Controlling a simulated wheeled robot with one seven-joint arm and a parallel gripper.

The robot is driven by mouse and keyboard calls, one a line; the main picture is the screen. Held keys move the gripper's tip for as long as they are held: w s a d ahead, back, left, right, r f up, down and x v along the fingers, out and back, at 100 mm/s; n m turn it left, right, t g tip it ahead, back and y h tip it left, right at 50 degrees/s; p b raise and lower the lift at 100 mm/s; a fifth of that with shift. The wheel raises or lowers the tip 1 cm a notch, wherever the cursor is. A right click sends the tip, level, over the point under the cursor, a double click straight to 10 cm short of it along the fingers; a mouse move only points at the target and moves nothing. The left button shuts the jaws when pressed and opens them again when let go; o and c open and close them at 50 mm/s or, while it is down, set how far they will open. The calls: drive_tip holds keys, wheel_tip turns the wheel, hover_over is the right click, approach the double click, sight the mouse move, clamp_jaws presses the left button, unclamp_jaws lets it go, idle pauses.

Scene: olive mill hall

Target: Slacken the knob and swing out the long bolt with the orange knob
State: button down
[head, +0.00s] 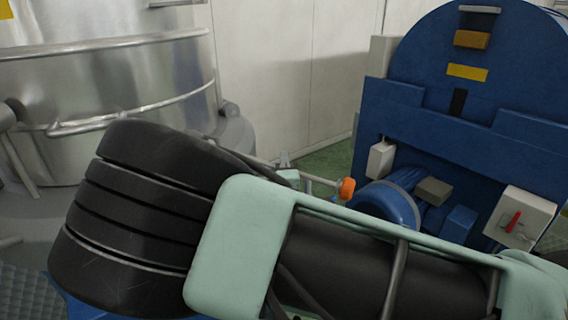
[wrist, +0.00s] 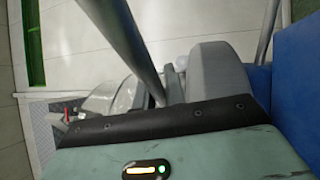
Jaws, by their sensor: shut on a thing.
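The orange knob (head: 346,188) shows in the head view, just above my arm. It sits at the right end of the long bolt (head: 320,180), a thin metal rod that slopes up to the left. My gripper (head: 285,165) is small and partly hidden behind my arm, at the rod and left of the knob. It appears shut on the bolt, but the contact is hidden. In the wrist view a metal rod (wrist: 128,42) runs down to a grey finger (wrist: 215,75); the knob is not visible there.
A blue machine (head: 450,125) stands at the right, with a blue cylinder (head: 388,203) close to the knob and a switch box with a red handle (head: 520,217). A large steel tank (head: 130,85) stands at the left. A pale wall (head: 290,70) lies behind.

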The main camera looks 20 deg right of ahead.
drive_tip(key=shift+r+n+p, duration=0.4)
drive_tip(key=shift+r+p, duration=0.05)
drive_tip(key=shift+r, duration=0.35)
drive_tip(key=c, duration=1.5)
unclamp_jaws()
drive_tip(key=shift+s, duration=0.1)
